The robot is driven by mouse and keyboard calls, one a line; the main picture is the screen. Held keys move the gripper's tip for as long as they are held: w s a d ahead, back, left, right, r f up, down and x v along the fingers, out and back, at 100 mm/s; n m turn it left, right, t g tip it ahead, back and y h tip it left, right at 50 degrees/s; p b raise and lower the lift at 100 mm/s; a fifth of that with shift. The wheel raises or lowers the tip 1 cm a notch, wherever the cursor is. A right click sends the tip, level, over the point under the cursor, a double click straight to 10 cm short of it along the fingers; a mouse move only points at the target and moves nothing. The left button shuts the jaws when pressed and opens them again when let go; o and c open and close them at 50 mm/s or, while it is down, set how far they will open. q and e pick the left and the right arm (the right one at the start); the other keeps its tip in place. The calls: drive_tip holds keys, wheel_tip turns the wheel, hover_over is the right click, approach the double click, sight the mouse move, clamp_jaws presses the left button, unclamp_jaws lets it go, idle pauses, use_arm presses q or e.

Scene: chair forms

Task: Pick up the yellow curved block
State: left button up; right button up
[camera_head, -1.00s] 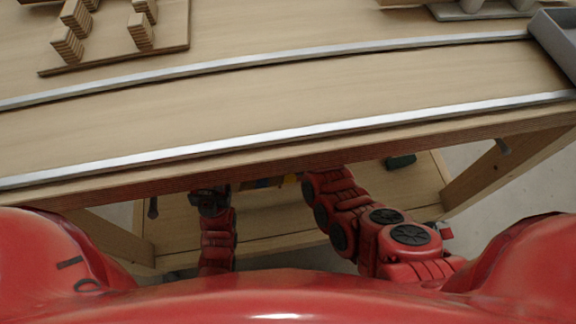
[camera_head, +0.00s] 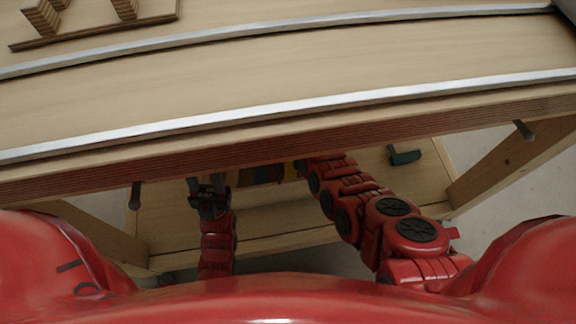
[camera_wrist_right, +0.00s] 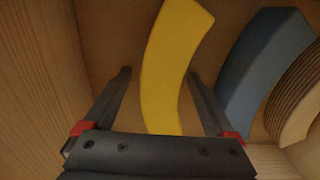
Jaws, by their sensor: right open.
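The yellow curved block (camera_wrist_right: 172,60) stretches from the top middle of the right wrist view down toward the gripper base. My right gripper (camera_wrist_right: 159,74) is open, with one dark finger on each side of the block. Gaps show between the fingers and the block, so it is not gripped. My right gripper is hidden there. My left gripper (camera_head: 207,187) is partly under the table edge, and its jaws are too dark to read.
A blue curved block (camera_wrist_right: 262,70) and a striped wooden curved piece (camera_wrist_right: 297,100) lie right of the yellow block. A wooden wall (camera_wrist_right: 40,80) stands at left.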

drive_tip(key=shift+r, duration=0.1)
clamp_jaws()
idle(0.4)
drive_tip(key=shift+w+r, duration=0.1)
drive_tip(key=shift+r, duration=0.05)
